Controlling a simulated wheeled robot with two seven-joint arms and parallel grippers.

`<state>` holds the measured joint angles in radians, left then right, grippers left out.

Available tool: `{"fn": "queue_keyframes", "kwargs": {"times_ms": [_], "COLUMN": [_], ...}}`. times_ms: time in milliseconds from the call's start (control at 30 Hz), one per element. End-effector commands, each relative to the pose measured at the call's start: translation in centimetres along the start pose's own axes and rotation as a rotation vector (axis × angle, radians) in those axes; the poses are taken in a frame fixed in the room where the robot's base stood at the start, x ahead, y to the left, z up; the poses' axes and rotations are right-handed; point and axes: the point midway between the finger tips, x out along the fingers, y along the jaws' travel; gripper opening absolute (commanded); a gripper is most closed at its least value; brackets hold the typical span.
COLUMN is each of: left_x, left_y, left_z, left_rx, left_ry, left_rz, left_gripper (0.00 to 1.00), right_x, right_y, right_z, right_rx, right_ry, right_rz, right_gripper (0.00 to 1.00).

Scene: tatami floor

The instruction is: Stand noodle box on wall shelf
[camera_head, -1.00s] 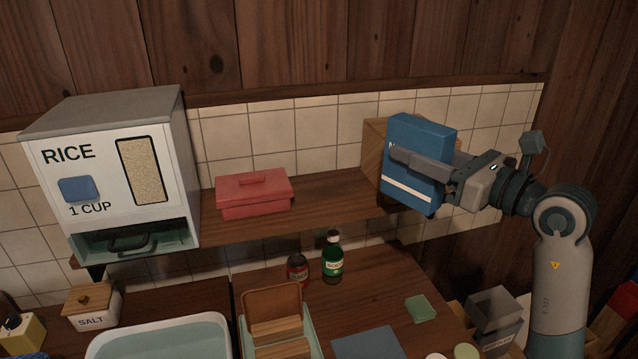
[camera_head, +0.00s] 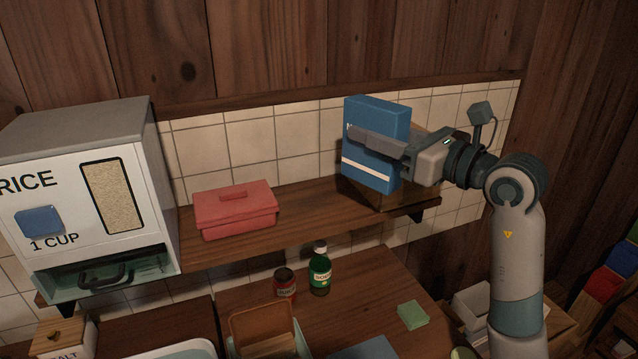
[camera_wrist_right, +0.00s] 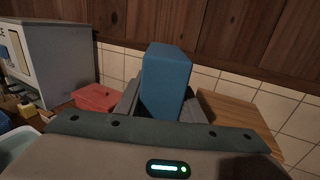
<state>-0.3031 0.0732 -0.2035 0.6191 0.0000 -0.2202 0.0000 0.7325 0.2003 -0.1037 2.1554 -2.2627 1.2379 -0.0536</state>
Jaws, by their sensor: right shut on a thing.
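The noodle box is a tall blue box (camera_head: 372,165) with a white stripe. It is upright, or nearly so, at the right end of the wooden wall shelf (camera_head: 300,220). My right gripper (camera_head: 378,142) is shut on it from the right. In the right wrist view the blue box (camera_wrist_right: 166,82) stands between the two grey fingers. I cannot tell whether its base touches the shelf. My left gripper is not in view.
A red lidded box (camera_head: 235,210) sits mid-shelf, with bare shelf between it and the noodle box. A rice dispenser (camera_head: 85,200) stands at the left.

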Motion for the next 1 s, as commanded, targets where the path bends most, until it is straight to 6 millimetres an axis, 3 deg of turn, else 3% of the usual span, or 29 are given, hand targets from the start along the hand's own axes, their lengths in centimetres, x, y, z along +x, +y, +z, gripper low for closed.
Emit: {"fn": "queue_keyframes", "kwargs": {"times_ms": [600, 1000], "left_x": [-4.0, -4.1], "left_y": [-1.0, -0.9], "left_z": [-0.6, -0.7], "left_rx": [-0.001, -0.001], "left_ry": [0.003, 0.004], "left_rz": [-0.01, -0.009], "left_gripper": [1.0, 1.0], "right_x": [9.8, 10.7], "right_y": [1.9, 2.1], "right_z": [-5.7, -6.5], "right_rx": [0.003, -0.001], "right_ry": [0.0, -0.002], "right_rz": [0.002, 0.0], "right_gripper": [0.05, 0.05]}}
